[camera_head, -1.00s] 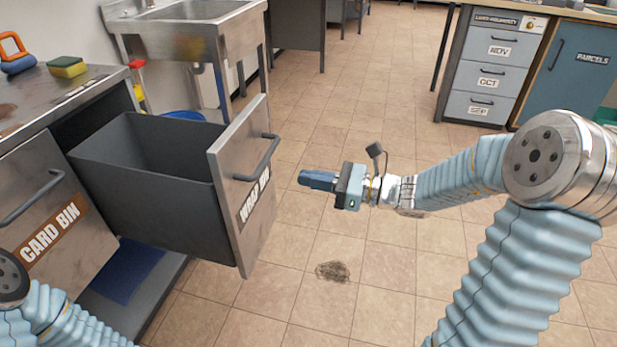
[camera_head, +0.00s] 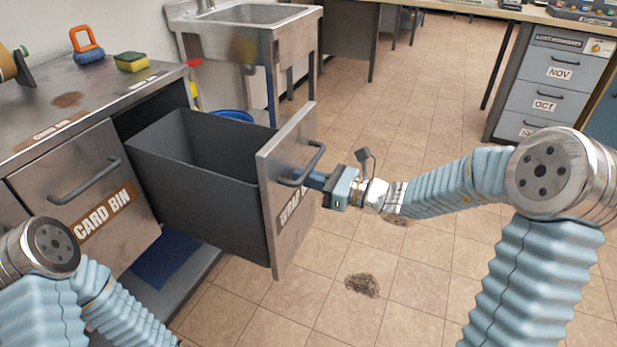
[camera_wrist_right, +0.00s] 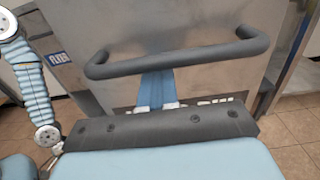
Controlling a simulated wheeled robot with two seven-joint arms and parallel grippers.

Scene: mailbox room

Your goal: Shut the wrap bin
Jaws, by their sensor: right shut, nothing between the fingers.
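The wrap bin (camera_head: 200,190) is a dark grey drawer pulled out from under the counter. Its steel front panel (camera_head: 285,225) carries a partly covered label and a dark bar handle (camera_head: 302,166). My right gripper (camera_head: 312,180) is shut and empty, with its blue fingertips at the front panel, just below the handle. In the right wrist view the fingers (camera_wrist_right: 157,90) point at the panel under the handle (camera_wrist_right: 180,58); I cannot tell if they touch it. My left arm shows at the lower left, but its gripper is out of the picture.
The closed card bin (camera_head: 95,200) is left of the wrap bin. A sponge (camera_head: 131,61) lies on the counter (camera_head: 70,95). A steel sink (camera_head: 245,30) stands behind, with a blue tub (camera_head: 232,115) below. The tiled floor (camera_head: 330,300) in front is open.

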